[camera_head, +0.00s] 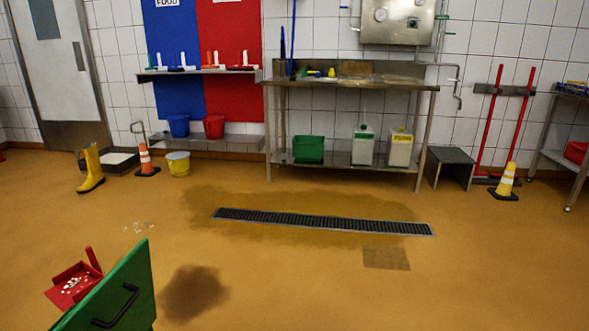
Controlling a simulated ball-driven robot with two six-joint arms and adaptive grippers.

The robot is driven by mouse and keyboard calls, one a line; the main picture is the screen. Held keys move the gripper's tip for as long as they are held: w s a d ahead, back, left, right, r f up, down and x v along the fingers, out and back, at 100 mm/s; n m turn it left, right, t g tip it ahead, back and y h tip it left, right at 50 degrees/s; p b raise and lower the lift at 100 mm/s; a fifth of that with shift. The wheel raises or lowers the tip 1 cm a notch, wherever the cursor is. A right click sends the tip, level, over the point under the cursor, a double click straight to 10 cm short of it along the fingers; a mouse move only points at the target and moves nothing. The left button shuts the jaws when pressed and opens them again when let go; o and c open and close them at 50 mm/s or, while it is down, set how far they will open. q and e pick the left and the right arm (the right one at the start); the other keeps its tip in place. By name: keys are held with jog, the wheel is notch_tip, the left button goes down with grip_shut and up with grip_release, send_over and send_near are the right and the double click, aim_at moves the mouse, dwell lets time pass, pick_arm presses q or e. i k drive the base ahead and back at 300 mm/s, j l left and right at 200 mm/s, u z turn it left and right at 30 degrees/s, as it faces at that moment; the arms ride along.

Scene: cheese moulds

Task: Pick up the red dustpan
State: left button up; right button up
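The red dustpan (63,274) lies on the floor at the lower left of the head view. Its red handle (93,260) sticks up at the back right side, leaning to the left. Small white bits lie in the pan. A green panel with a black handle stands close in front and hides part of the dustpan's lower right side. Neither of my grippers shows in the view, so nothing is seen touching the dustpan.
The green panel (133,285) rises at the lower left. White crumbs (138,226) lie behind the dustpan. A yellow boot (91,168), striped cone (146,160) and yellow bucket (178,164) stand farther back. A drain grate (320,220) and dark wet patches mark the open floor.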

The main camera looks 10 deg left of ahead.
aim_at(72, 285)
jog(key=i+u, duration=0.1)
jog(key=i, duration=0.65)
jog(key=i+l+u, duration=0.1)
jog(key=i, duration=0.7)
jog(key=i+l+u, duration=0.15)
jog(key=i, duration=0.6)
jog(key=i+j+u, duration=0.15)
jog(key=i+u, duration=0.9)
jog(key=u, duration=0.2)
jog(key=i+l+u, duration=0.2)
jog(key=u, duration=0.2)
jog(key=i, duration=0.15)
